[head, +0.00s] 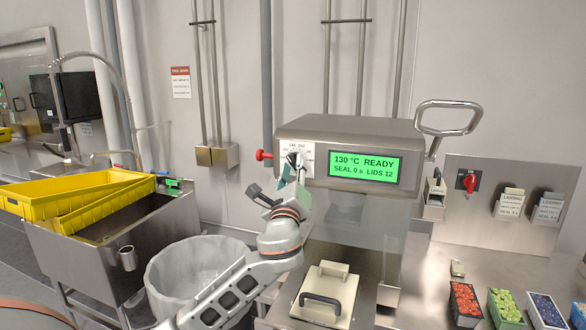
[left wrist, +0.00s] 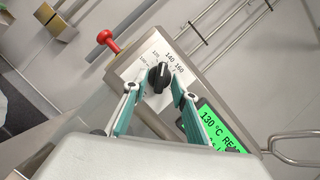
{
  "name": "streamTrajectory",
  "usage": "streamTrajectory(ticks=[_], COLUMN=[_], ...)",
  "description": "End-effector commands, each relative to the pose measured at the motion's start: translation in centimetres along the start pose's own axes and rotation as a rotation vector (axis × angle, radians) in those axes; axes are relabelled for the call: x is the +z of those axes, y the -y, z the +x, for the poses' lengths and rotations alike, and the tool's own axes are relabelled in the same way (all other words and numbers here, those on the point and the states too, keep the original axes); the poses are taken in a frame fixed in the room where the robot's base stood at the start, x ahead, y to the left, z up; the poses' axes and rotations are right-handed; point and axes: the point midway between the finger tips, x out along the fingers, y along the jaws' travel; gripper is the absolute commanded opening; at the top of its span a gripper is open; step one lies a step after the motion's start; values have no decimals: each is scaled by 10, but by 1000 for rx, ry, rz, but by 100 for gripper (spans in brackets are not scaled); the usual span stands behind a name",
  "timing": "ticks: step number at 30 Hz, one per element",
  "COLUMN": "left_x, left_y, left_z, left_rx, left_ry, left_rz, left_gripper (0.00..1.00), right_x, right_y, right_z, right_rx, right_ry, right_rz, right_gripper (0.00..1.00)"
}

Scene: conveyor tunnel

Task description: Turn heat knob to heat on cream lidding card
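The heat knob (left wrist: 158,77) is black on a white dial plate on the sealing machine (head: 350,131); the dial shows 140 and 160 near its top. It also shows partly behind my gripper in the head view (head: 292,158). My left gripper (left wrist: 157,84) is open, with one teal finger on each side of the knob; contact cannot be told. The green display (head: 365,167) reads 130 °C READY, SEAL 0 s, LIDS 12. My right gripper is out of view.
A red-tipped peg (head: 263,155) sticks out left of the dial. A cream tray with a dark handle (head: 324,295) lies below the machine. Several fruit punnets (head: 465,302) stand at lower right. A grey bin (head: 190,270) and yellow crates (head: 75,200) are left.

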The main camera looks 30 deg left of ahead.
Motion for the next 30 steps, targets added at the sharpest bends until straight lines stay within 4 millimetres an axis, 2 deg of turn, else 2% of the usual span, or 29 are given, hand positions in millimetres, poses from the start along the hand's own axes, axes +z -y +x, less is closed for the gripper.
streamTrajectory(ticks=[6,9,10,17,25,30], left_x=[0,0,0,0,2,0], left_y=[0,0,0,0,-2,-3], left_z=[0,0,0,0,1,0], left_rx=[0,0,0,-6,-90,-120], left_ry=[-1,-1,-1,-1,-3,-2], left_rz=[0,0,0,19,224,291], left_gripper=[27,1,0,0,0,0], right_x=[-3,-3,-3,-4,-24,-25], right_y=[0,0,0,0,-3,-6], right_z=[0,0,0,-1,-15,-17], right_rx=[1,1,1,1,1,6], right_ry=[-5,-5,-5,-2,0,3], right_rz=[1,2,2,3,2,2], right_gripper=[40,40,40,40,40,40])
